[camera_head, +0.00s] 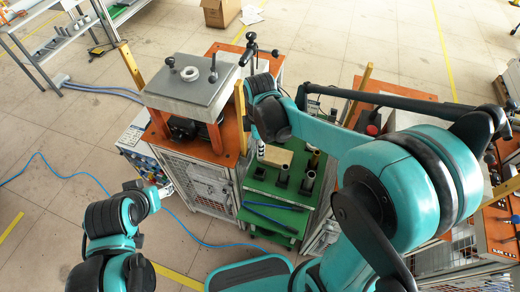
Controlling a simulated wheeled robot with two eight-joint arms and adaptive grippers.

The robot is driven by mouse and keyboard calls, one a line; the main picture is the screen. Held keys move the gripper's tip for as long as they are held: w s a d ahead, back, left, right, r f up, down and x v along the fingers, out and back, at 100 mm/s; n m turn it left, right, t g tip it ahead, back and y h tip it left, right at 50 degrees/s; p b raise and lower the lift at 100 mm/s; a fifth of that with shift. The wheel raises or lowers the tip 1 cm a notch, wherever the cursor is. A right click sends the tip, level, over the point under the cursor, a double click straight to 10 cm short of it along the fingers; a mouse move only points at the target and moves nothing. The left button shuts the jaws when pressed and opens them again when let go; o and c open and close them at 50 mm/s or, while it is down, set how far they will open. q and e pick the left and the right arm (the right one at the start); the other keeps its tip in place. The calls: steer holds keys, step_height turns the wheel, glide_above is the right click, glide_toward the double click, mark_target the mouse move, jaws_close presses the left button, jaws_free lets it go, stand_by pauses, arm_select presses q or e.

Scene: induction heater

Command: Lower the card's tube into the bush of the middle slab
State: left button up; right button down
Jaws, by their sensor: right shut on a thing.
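My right gripper (270,122) is a dark shape at the end of the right arm, over the back of the green fixture. It is shut, and its fingertips are largely hidden by my wrist. A pale beige plate (277,155), seemingly the card, shows just below it; its tube cannot be made out. Dark upright blocks and sockets (283,174) stand on the green slabs (268,189) below the plate. I cannot tell which is the middle slab's bush. My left gripper (165,188) is low at the left, apart from the fixture; its fingers are too small to judge.
A grey block (190,85) with a white ring (190,73) stands on an orange-topped cabinet at the left. A black lever with several knobs (251,45) rises behind my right wrist. Yellow posts (133,68) stand at the cabinet corners. Floor at the left is mostly clear, with blue hoses (62,171).

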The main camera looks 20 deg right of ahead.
step_height(320, 180, up, 5)
steer(key=p, duration=0.4)
steer(key=shift+r, duration=0.2)
